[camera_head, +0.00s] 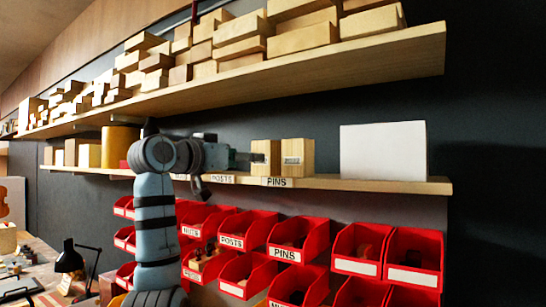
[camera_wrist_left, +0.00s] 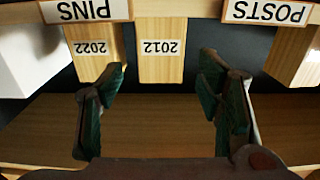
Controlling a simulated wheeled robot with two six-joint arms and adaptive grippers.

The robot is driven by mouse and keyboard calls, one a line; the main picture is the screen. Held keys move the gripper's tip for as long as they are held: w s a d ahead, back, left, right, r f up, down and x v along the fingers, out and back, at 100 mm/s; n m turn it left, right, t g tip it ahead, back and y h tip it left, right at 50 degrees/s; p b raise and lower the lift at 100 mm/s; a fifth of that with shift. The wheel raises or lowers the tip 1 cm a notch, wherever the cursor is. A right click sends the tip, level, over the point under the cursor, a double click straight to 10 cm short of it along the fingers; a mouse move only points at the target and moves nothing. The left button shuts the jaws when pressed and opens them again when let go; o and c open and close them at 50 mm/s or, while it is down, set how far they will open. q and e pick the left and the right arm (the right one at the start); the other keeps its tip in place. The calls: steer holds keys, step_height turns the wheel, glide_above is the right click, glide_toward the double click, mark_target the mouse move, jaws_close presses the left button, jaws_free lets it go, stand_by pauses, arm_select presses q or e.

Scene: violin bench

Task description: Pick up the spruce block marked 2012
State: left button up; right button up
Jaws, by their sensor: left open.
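The spruce block marked 2012 (camera_wrist_left: 161,58) shows upside down in the left wrist view, its label facing me. In the head view it is the left (camera_head: 271,148) of two pale blocks on the lower shelf, its front partly covered by my left gripper (camera_head: 250,160). The block marked 2022 (camera_wrist_left: 92,55) stands beside it; in the head view it is the right one (camera_head: 300,152). My left gripper (camera_wrist_left: 165,78) is open, its green-padded fingers spread to either side of the 2012 block's line, with nothing held. One finger overlaps the 2022 block in the wrist view. Contact cannot be told. My right gripper is out of view.
The lower shelf (camera_head: 395,184) carries PINS (camera_head: 277,182) and POSTS (camera_head: 222,179) labels on its edge. A white box (camera_head: 384,151) stands right of the blocks. The upper shelf (camera_head: 350,68), full of wood blocks, hangs above. Red bins (camera_head: 301,238) hang below.

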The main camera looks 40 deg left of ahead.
mark_target(267, 154)
arm_select(q)
steer(key=w+p, duration=0.2)
steer(key=w, duration=0.1)
steer(key=w+a+p, duration=0.1)
steer(key=w, duration=0.3)
steer(key=w+r+p, duration=0.1)
steer(key=w+p, duration=0.1)
steer(key=w, duration=0.1)
steer(key=shift+w+a+p, duration=0.2)
steer(key=shift+w+p, duration=0.05)
steer(key=shift+p, duration=0.1)
steer(key=shift+s, duration=0.1)
steer(key=shift+s+d, duration=0.1)
steer(key=shift+c, duration=1)
steer(key=c, duration=0.8)
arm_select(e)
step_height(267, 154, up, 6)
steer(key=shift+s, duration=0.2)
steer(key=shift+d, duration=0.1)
